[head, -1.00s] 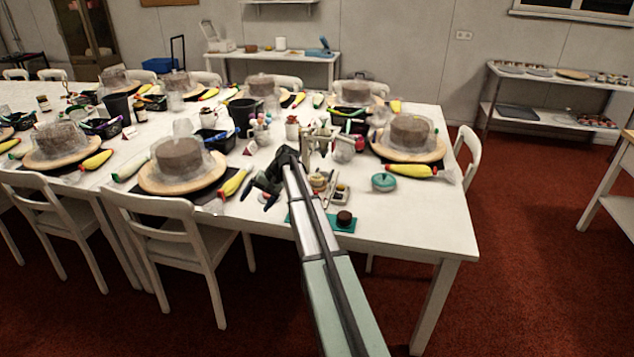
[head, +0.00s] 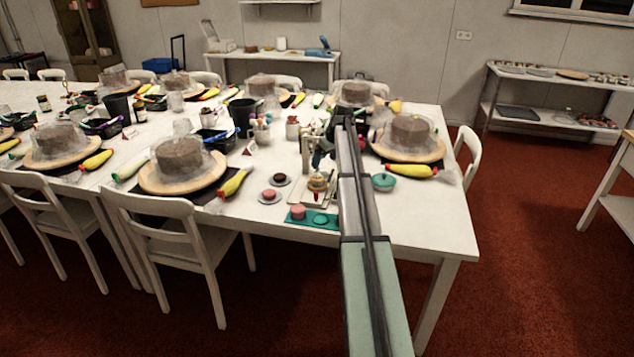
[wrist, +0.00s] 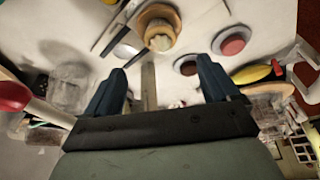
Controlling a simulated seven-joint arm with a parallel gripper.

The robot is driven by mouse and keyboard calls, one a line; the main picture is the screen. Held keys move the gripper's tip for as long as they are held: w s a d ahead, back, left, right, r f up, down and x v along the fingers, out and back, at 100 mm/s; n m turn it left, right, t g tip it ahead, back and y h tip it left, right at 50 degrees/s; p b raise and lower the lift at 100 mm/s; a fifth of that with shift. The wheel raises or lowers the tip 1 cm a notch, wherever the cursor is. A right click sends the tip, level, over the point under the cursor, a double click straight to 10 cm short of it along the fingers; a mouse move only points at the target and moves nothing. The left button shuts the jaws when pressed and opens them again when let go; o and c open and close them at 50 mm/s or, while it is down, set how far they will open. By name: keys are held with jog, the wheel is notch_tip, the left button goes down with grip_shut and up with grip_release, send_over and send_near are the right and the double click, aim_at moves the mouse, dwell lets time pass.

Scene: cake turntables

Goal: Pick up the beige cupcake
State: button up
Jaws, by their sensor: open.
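The beige cupcake (head: 317,182) sits on a small pale tray (head: 302,200) near the table's front edge, just left of my forearm in the head view. In the wrist view its round orange-beige top (wrist: 158,20) shows at the top, ahead of the fingers, with a dark thin utensil close beside it. My gripper (wrist: 162,76) is open, with its two dark fingers spread and nothing between them. In the head view my gripper (head: 321,158) is partly hidden and appears near the cupcake, apart from it as far as I can tell.
A pink cupcake (head: 269,195) and a dark one (head: 279,179) stand on saucers at left. A teal tray (head: 335,226) holds a pink treat. A teal pot (head: 384,182) stands right of my arm. A covered cake (head: 411,130) on a turntable is behind it.

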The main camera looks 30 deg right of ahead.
aim_at(317, 177)
jog(key=x, duration=1)
jog(key=shift+w+a+f, duration=0.1)
jog(key=shift+f, duration=0.1)
jog(key=shift+c, duration=0.2)
jog(key=c, duration=1.2)
